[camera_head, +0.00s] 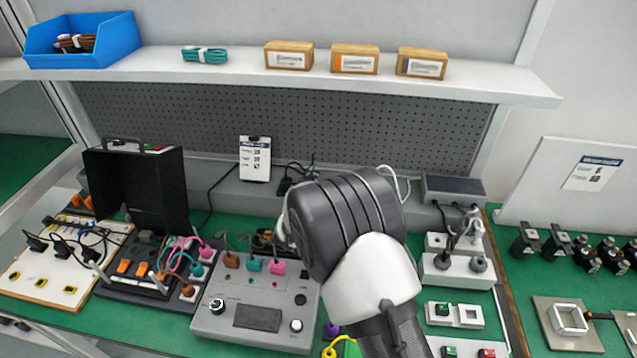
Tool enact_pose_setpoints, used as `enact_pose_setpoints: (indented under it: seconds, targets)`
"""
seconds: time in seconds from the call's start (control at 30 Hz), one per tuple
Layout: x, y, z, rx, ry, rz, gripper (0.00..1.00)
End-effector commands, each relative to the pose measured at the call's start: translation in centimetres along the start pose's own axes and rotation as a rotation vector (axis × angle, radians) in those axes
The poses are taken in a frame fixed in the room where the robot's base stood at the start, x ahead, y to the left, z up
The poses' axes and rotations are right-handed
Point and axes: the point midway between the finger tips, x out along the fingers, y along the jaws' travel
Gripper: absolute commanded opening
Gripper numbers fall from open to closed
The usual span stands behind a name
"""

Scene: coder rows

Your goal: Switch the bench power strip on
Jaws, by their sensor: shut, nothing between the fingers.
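A white block (440,268) with plugs and cables stands on the bench right of my arm and looks like a power strip. A grey ledge (228,196) runs along the back of the bench, with black plugs (297,180) on it. I cannot tell for certain which of these is the bench power strip, and no switch state can be made out. My arm's black wrist joint and white link cover the middle of the bench. My gripper's fingers are hidden behind them, so I cannot see what they are near.
A grey instrument box (257,317) with knobs and coloured plugs stands left of my arm. An open black case (137,186) and a white board (62,262) are farther left. A shelf (300,82) overhangs the back. Square modules (455,315) lie at the right.

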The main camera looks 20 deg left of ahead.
Motion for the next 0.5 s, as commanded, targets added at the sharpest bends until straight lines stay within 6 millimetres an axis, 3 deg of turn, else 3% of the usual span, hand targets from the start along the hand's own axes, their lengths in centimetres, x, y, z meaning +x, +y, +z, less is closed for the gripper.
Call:
enact_pose_setpoints:
  seconds: [0.23, 0.5]
  targets:
    - [5.3, 0.1, 0.2, 0.002, 0.001, 0.002, 0.0]
    - [6.0, 0.0, 3.5, -0.001, -0.001, 0.001, 0.0]
